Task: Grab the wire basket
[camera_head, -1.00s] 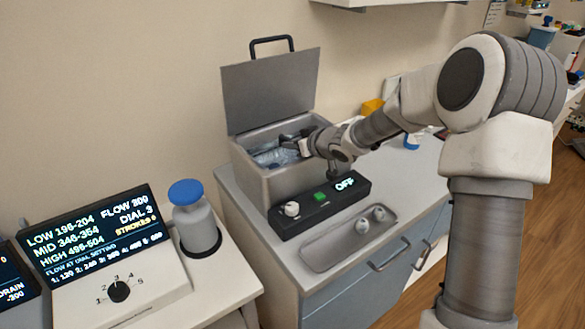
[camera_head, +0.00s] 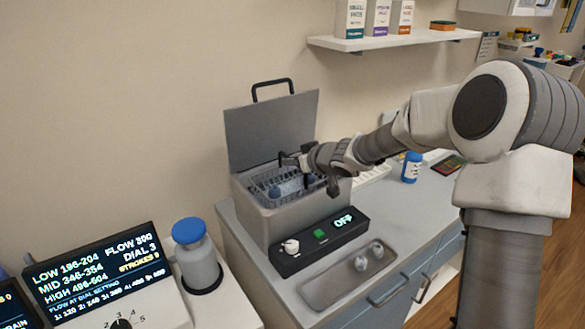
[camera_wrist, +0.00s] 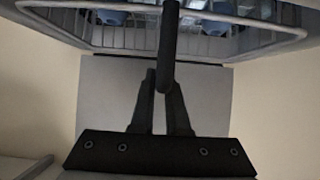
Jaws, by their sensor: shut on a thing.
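The wire basket (camera_head: 265,187) shows at the mouth of the grey tank (camera_head: 268,217), with its wire mesh near the rim and blue things inside it. In the wrist view the basket's wire rim (camera_wrist: 212,50) runs across the top. My gripper (camera_head: 304,163) is above the right side of the basket. In the wrist view my gripper's two fingers (camera_wrist: 163,88) are shut on the basket's dark handle bar (camera_wrist: 168,38). The tank's lid (camera_head: 272,128) stands open behind. The fingers' grip is too small to make out in the head view.
A control box (camera_head: 318,240) reading OFF and a tray (camera_head: 350,275) with two small items are in front of the tank. A blue-capped bottle (camera_head: 196,255) stands left, a blue-and-white jar (camera_head: 411,167) right. A shelf (camera_head: 395,40) with boxes hangs behind.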

